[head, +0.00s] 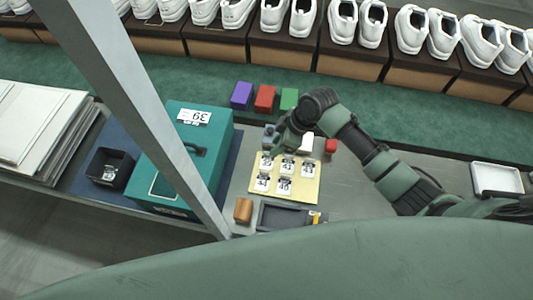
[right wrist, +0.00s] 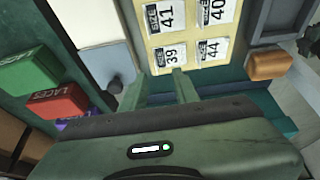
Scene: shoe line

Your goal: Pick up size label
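A yellow board (head: 300,193) holds several white size labels (head: 286,167) in rows on the table. In the right wrist view the labels read 41 (right wrist: 165,15), 40 (right wrist: 216,10), 39 (right wrist: 170,55) and 44 (right wrist: 213,50). My right gripper (head: 283,146) is above the far edge of the board. In the right wrist view its two fingers (right wrist: 162,78) are apart with nothing between them, close to the 39 label. Contact cannot be told. My left gripper is not in view.
Purple, red (head: 265,98) and green blocks sit behind. A brown block (head: 243,210) and dark tray (head: 290,216) lie in front. A grey post crosses the view.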

